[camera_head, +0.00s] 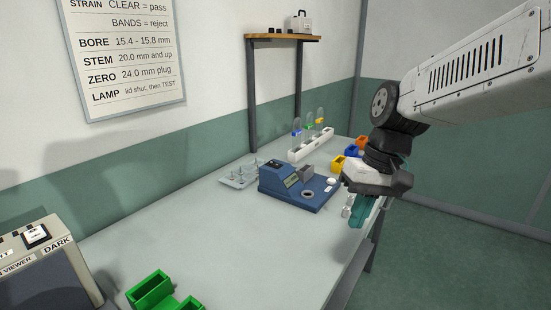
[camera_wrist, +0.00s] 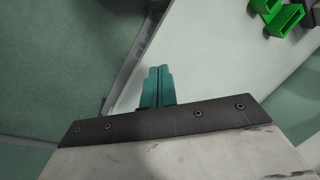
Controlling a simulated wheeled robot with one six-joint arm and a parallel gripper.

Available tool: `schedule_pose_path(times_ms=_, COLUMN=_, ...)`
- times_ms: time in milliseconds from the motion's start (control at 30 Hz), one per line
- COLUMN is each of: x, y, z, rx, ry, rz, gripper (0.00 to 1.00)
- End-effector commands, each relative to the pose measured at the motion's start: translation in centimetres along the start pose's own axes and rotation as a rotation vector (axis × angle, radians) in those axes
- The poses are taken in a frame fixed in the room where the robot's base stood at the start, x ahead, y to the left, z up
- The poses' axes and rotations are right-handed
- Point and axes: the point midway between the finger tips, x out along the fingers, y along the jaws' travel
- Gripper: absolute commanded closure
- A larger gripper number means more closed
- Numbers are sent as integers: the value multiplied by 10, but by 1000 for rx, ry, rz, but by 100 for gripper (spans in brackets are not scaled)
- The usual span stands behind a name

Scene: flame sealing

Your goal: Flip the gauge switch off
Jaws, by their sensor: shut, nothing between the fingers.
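The gauge (camera_head: 298,186) is a blue box with a sloped display and a flat base, standing on the far half of the grey table. Its base carries a dark round port and a white domed part. A switch is too small to make out for sure in the head view. My gripper (camera_head: 358,217) is shut and empty, with its teal fingers pointing down near the table's right edge, to the right of the gauge in the picture. In the wrist view my gripper (camera_wrist: 158,70) shows its fingers together over the table edge. The gauge is not in the wrist view.
Green bins (camera_head: 151,290) and a viewer box (camera_head: 45,260) are at the near left. The table's middle is clear.

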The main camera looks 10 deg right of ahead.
Motion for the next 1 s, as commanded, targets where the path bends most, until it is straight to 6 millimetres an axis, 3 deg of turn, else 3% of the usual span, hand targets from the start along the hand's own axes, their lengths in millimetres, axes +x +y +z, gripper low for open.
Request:
schedule_pose_path(times_ms=467, x=19, y=-17, z=-202, rx=-261, ry=234, rz=-255, gripper=100)
schedule_pose_path(times_ms=700, x=17, y=-16, z=-322, rx=-485, ry=517, rz=-283, gripper=100)
schedule_pose_path(times_ms=833, x=-10, y=-20, z=-363, rx=-619, ry=677, rz=-233, gripper=100)
schedule_pose_path(times_ms=900, x=-25, y=-22, z=-373, rx=-680, ry=738, rz=-200, gripper=100)
schedule_pose_path(times_ms=1000, x=-29, y=-21, z=-378, rx=-743, ry=775, rz=-163, gripper=100)
